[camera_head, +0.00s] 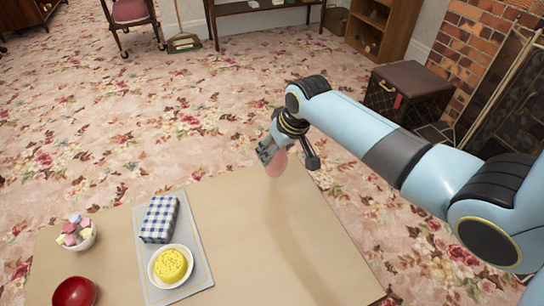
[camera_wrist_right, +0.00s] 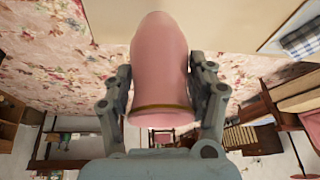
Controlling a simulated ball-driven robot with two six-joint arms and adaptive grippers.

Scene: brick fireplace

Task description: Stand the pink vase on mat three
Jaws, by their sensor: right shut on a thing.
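My right gripper (camera_head: 288,155) is shut on the pink vase (camera_head: 276,165), above the far edge of the beige table. In the right wrist view the vase (camera_wrist_right: 160,65) fills the space between the two fingers (camera_wrist_right: 160,95), with a brownish band near one end. In the head view the gripper hides much of the vase, and I cannot tell whether it is clear of the table. A grey-blue mat (camera_head: 192,225) lies on the table, bearing other things. No number shows on it, and I cannot make out mat three. My left gripper is not in view.
On the mat are a blue-checked box (camera_head: 159,219) and a white bowl with yellow contents (camera_head: 171,266). A bowl of pastel pieces (camera_head: 76,233) and a red bowl (camera_head: 74,293) stand at the left. The table's right part (camera_head: 330,265) is bare.

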